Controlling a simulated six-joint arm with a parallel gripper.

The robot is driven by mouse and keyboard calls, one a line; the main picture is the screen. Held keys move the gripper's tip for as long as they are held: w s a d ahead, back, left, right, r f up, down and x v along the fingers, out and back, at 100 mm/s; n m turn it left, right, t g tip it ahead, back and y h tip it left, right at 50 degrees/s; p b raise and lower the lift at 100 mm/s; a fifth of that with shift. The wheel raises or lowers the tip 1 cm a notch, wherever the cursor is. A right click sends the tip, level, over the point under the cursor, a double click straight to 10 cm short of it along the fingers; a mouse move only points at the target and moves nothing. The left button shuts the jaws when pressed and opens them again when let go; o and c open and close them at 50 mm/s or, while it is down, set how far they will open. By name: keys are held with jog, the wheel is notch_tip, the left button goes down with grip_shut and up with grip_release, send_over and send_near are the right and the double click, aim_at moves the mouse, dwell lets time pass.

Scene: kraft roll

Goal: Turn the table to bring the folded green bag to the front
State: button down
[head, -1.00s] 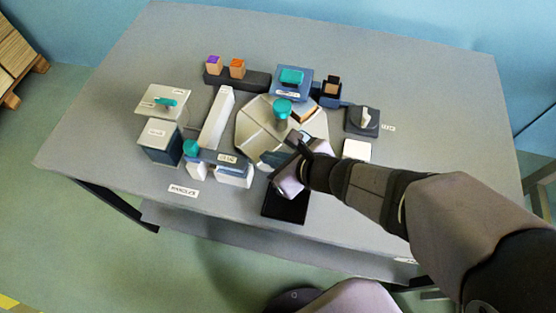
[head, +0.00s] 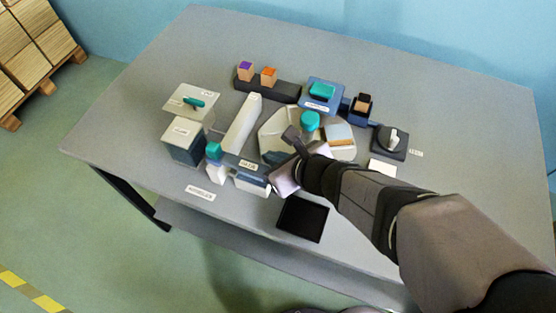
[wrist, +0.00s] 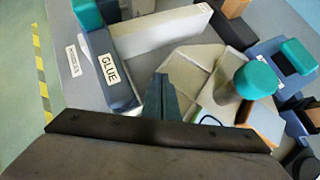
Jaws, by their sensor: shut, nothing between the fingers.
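The turntable (head: 272,125) is a pale, many-sided disc with thin dividers and a teal knob (head: 310,121) at its centre. It also shows in the wrist view (wrist: 187,70). My gripper (head: 272,157) is shut and empty, low over the turntable's near left part; its closed fingers (wrist: 161,92) point at the disc in the wrist view. I cannot tell whether they touch a divider. A white and orange item (head: 341,138) lies in the right-hand section. I cannot make out a folded green bag; my gripper and forearm hide part of the disc.
A long white block (head: 242,121) and the GLUE-labelled holder (wrist: 109,70) stand close left of the turntable. A blue box with a teal top (head: 321,92) is behind; a dark dial (head: 390,140) is to the right. A black mat (head: 303,219) lies bare in front.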

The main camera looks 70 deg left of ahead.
jog(key=shift+s+a, duration=0.15)
jog(key=shift+a, duration=0.7)
jog(key=shift+s+a, duration=0.1)
jog(key=shift+a, duration=0.9)
jog(key=shift+p+v, duration=1)
jog(key=shift+v, duration=2.65)
jog(key=shift+w, duration=0.1)
